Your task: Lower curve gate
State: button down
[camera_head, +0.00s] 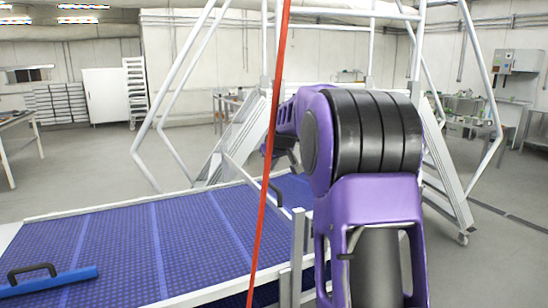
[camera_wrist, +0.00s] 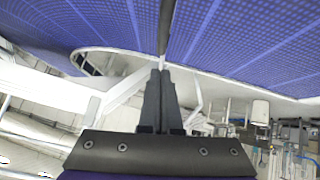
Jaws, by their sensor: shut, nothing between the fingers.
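A thin pale bar (camera_head: 247,177) slopes across the far side of the blue conveyor belt (camera_head: 120,240), with a black handle (camera_head: 276,194) near its lower end. This may be the curve gate; I cannot tell for sure. A blue bar (camera_head: 75,279) with a black handle (camera_head: 31,270) lies over the belt's near left corner. My gripper (camera_wrist: 160,72) is shut and empty in the wrist view. A dark upright strip (camera_wrist: 166,28) shows just beyond its fingertips; I cannot tell whether they touch. In the head view my purple arm hides most of the gripper.
A red pole (camera_head: 265,150) stands upright in front of the belt. A white tubular frame with steps (camera_head: 237,140) stands behind it. A grey post (camera_head: 298,250) rises beside my arm. Open floor (camera_head: 80,180) lies at the far left.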

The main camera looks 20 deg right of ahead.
aim_at(274, 189)
jog(key=shift+w+d+f, duration=0.1)
jog(key=shift+d+f, duration=0.15)
jog(key=shift+f, duration=0.8)
jog(key=shift+d+f, duration=0.2)
jog(key=shift+f, duration=0.85)
jog(key=shift+f, duration=0.1)
notch_tip(274, 189, down, 4)
jog(key=b, duration=0.3)
jog(key=shift+f+b, duration=0.25)
jog(key=shift+b, duration=0.15)
jog(key=shift+r, duration=0.15)
